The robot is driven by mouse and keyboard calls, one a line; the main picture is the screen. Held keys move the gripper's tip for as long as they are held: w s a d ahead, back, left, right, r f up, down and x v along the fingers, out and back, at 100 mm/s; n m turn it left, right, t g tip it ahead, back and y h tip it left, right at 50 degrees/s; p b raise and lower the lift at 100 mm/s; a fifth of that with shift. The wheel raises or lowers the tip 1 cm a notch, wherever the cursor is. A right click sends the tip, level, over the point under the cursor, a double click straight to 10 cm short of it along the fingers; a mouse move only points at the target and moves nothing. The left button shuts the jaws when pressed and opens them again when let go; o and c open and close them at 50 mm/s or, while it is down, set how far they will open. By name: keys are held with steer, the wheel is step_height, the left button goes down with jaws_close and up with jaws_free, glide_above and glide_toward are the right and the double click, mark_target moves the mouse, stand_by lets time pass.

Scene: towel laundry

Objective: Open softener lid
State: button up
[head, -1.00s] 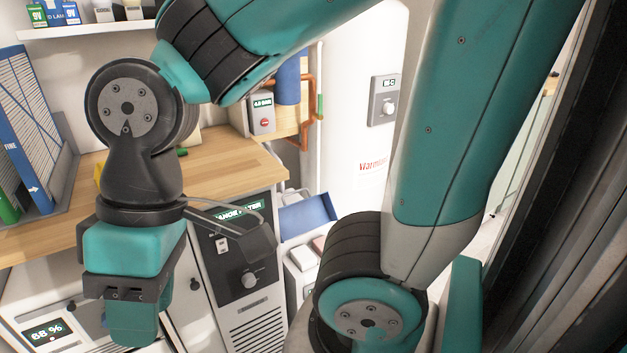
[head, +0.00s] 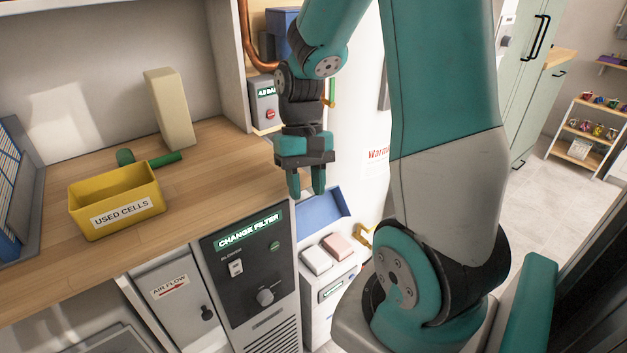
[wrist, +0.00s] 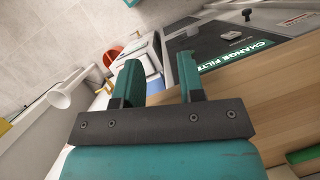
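My gripper (head: 306,188) points down near the right end of the wooden counter, with its two fingers apart and nothing between them. The same open fingers show in the wrist view (wrist: 158,80). Below and right of it in the head view stands a low white unit (head: 322,300), which may be the softener. A blue slanted panel (head: 322,210) rises at its back. A white block (head: 315,260) and a pink block (head: 338,246) sit on its top. No lettering naming a softener is readable, and I cannot tell which part is its lid.
A black "CHANGE FILTER" panel (head: 250,265) stands left of the white unit. On the counter (head: 215,185) are a yellow "USED CELLS" bin (head: 115,200), green cylinders (head: 160,160) and a cream block (head: 168,110). Open floor (head: 545,200) lies at the right.

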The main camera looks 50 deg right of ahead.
steer(key=w+d+f+m+t+b, duration=0.1)
steer(key=w+d+f+m, duration=0.2)
steer(key=d, duration=0.4)
steer(key=d+f+m+b, duration=0.1)
steer(key=d+f+m, duration=0.3)
steer(key=d+m, duration=0.15)
steer(key=w+d+m+t+h+b, duration=0.3)
steer(key=w+d+m+t, duration=0.3)
steer(key=w+d, duration=0.55)
steer(key=shift+m+g, duration=0.25)
steer(key=shift+g, duration=0.05)
steer(key=x, duration=1.1)
steer(key=b+x, duration=0.1)
steer(key=x, duration=0.4)
steer(key=shift+w+a, duration=0.3)
steer(key=shift+w, duration=0.1)
jaws_close()
